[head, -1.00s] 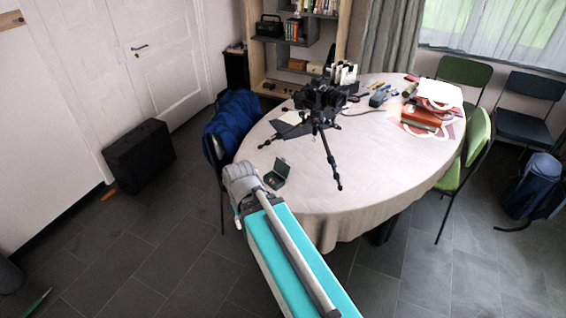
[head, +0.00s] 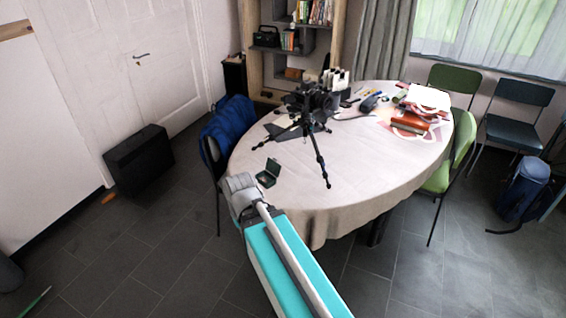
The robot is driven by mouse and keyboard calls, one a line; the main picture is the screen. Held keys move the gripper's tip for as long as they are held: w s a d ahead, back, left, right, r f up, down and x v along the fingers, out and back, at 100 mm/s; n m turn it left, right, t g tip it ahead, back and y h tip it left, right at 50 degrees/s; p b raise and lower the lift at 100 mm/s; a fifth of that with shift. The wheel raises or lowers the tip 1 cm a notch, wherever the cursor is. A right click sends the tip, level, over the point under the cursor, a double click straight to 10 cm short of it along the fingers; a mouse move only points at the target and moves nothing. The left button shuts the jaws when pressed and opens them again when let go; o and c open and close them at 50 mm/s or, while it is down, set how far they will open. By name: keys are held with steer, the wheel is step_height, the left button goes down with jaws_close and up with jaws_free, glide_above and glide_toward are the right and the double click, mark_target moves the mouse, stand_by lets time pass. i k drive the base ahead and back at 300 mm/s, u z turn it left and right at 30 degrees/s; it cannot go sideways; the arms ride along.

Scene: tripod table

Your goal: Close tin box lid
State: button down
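A small dark green tin box (head: 266,180) stands on the near left part of the oval table (head: 345,200). Its lid (head: 273,166) is up, so the box is open. My arm reaches in from the bottom of the head view, and its grey wrist end is just left of and nearer than the tin box. My gripper is hidden behind the wrist or out of sight, so its fingers do not show. I see no contact with the box.
A black camera on a tripod (head: 316,128) stands on the table to the right of the tin box. Red and white items (head: 412,121) lie at the far right. A chair with a blue jacket (head: 228,125) stands at the table's left edge.

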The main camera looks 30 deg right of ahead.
mark_target(272, 167)
steer(key=k, duration=0.2)
steer(key=z, duration=0.7)
steer(key=i, duration=0.6)
steer(key=u, duration=0.15)
